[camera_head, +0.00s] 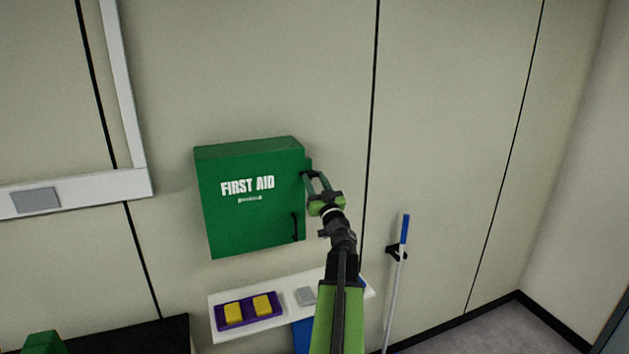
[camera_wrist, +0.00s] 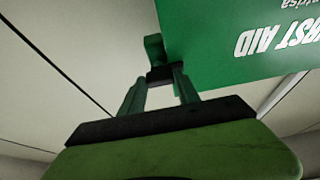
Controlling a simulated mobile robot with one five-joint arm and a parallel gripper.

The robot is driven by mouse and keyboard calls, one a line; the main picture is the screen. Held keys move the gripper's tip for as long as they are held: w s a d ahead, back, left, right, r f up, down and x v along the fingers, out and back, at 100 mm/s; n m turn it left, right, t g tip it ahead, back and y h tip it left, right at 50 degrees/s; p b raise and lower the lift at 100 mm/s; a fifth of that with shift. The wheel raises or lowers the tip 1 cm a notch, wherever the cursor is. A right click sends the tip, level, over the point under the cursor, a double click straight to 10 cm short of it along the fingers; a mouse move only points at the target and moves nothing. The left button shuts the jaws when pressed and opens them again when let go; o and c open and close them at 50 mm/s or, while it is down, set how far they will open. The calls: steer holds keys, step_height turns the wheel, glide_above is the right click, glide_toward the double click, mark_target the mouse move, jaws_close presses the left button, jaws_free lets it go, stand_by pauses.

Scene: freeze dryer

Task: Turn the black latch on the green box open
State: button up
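The green first aid box (camera_head: 250,215) hangs on the wall in the head view. Its front also shows upside down in the wrist view (camera_wrist: 225,45). A black latch (camera_wrist: 161,73) shows in the wrist view beside the box's edge, just below a small green bracket (camera_wrist: 153,47). My gripper (camera_head: 311,175) is at the upper right side of the box. Its two green fingers are apart, and in the wrist view the gripper (camera_wrist: 160,80) has its tips at the latch. Whether they touch it is unclear.
A black handle (camera_head: 295,227) is on the box's lower right front. A white shelf (camera_head: 285,318) below holds a purple tray (camera_head: 220,323) with yellow blocks and a grey item (camera_head: 305,296). A blue-topped pole (camera_head: 404,229) stands at right.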

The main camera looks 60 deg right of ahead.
steer(key=c, duration=0.5)
steer(key=shift+d, duration=0.2)
jaws_close()
steer(key=n+y+p, duration=0.1)
steer(key=n+y, duration=0.1)
steer(key=n, duration=0.2)
steer(key=n+t+y+p, duration=0.1)
steer(key=n+y, duration=0.1)
steer(key=n, duration=0.2)
steer(key=n+y+p, duration=0.1)
steer(key=n+y, duration=0.1)
steer(key=n, duration=0.2)
steer(key=shift+s+d+r+t, duration=0.15)
steer(key=shift+s+r+t, duration=0.1)
steer(key=shift+t, duration=0.15)
steer(key=n+y+p, duration=0.1)
steer(key=n, duration=0.1)
steer(key=n+p, duration=0.2)
steer(key=n, duration=0.1)
steer(key=n+g+y+p, duration=0.1)
steer(key=n, duration=0.1)
steer(key=shift+r+y+p, duration=0.25)
steer(key=shift+y+p, duration=0.05)
steer(key=shift+n+g+y+p, duration=0.3)
steer(key=shift+n+g+p, duration=0.4)
steer(key=shift+n+p, duration=0.75)
steer(key=shift+f+n, duration=0.15)
steer(key=shift+n, duration=0.3)
